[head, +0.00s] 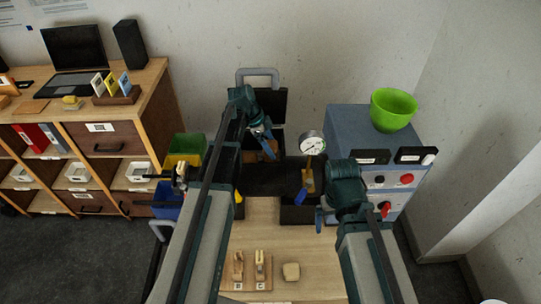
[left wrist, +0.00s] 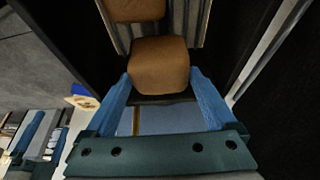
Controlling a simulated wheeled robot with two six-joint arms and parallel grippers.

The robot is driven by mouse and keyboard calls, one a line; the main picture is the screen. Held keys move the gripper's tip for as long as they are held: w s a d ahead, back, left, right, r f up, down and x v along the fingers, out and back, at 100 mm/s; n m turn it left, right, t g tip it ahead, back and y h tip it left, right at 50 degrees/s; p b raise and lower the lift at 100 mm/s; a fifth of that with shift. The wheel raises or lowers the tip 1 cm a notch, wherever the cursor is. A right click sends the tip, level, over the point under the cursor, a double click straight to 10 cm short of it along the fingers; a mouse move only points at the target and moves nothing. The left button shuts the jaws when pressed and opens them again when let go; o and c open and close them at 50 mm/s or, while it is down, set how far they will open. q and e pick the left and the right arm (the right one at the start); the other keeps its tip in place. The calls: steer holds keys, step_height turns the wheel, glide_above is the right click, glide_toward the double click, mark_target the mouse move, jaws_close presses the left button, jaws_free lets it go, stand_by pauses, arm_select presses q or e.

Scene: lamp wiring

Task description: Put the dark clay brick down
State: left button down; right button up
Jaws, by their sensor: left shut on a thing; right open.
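My left gripper (head: 264,142) reaches down over a dark open container at the back of the bench. In the left wrist view its blue fingers sit on both sides of a brown clay brick (left wrist: 158,66) and are shut on it. Brown also shows by the fingers in the head view (head: 270,151). A second brown block (left wrist: 137,9) lies just beyond the held one. Whether the held brick touches the surface below is unclear. My right gripper (head: 320,218) is open, low at the right side of the bench, partly hidden by its arm.
The dark container (head: 268,103) has a raised lid. A gauge (head: 312,144) stands right of it. A blue-grey cabinet (head: 345,122) with a green bowl (head: 393,108) is on the right. Green and blue bins (head: 186,145) are on the left. Wooden pieces (head: 250,268) lie on the front bench.

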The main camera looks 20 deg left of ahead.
arm_select(q)
steer(key=shift+f+b, duration=1.7)
steer(key=shift+f, duration=0.3)
steer(key=shift+f, duration=0.25)
jaws_free()
steer(key=shift+r, duration=0.1)
steer(key=shift+r, duration=0.15)
